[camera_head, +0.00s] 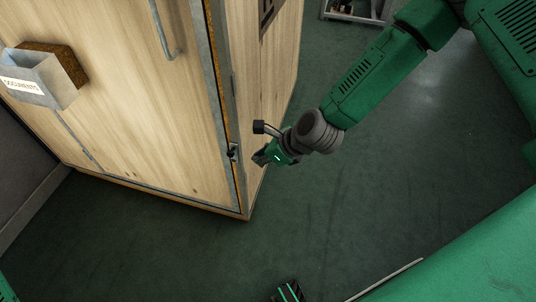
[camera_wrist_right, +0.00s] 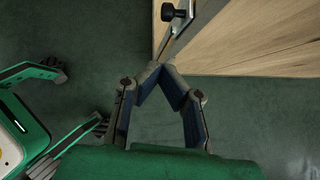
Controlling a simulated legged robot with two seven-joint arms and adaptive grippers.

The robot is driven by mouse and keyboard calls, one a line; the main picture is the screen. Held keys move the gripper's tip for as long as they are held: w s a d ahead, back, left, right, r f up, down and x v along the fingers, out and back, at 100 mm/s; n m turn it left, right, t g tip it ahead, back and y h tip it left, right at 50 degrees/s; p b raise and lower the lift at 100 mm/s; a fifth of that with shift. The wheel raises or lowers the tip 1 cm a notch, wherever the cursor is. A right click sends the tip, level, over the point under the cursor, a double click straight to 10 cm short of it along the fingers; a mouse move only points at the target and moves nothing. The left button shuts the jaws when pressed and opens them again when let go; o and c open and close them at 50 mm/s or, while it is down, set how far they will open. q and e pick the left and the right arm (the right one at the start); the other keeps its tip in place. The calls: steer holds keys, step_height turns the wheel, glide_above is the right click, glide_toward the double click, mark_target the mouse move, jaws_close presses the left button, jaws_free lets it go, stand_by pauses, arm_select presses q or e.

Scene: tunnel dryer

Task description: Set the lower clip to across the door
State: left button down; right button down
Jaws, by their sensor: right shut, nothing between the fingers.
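The lower clip (camera_head: 232,152) is a small dark and grey fitting on the metal-edged side of the wooden door (camera_head: 150,110), near the lower corner. In the right wrist view, a black-knobbed fitting (camera_wrist_right: 178,13), which looks like this clip, shows at the top by the metal edge. I cannot tell clearly how the clip is turned. My right gripper (camera_head: 264,158) is just right of the clip, apart from it in the picture. Its fingertips (camera_wrist_right: 160,73) meet with nothing between them, below the fitting in the wrist view.
A grey documents holder (camera_head: 42,82) is fixed to the door at the left. A metal handle (camera_head: 166,35) is higher on the door. The wooden side wall (camera_head: 280,60) runs back beside my right arm. The green floor (camera_head: 330,210) is clear right of the cabinet.

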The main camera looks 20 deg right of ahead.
steer(key=w+a, duration=0.1)
steer(key=w+a+f+b, duration=0.1)
steer(key=w, duration=0.1)
steer(key=w+a+f, duration=0.1)
steer(key=a, duration=0.1)
steer(key=shift+w+f, duration=0.25)
steer(key=shift+w, duration=0.05)
steer(key=shift+d, duration=0.1)
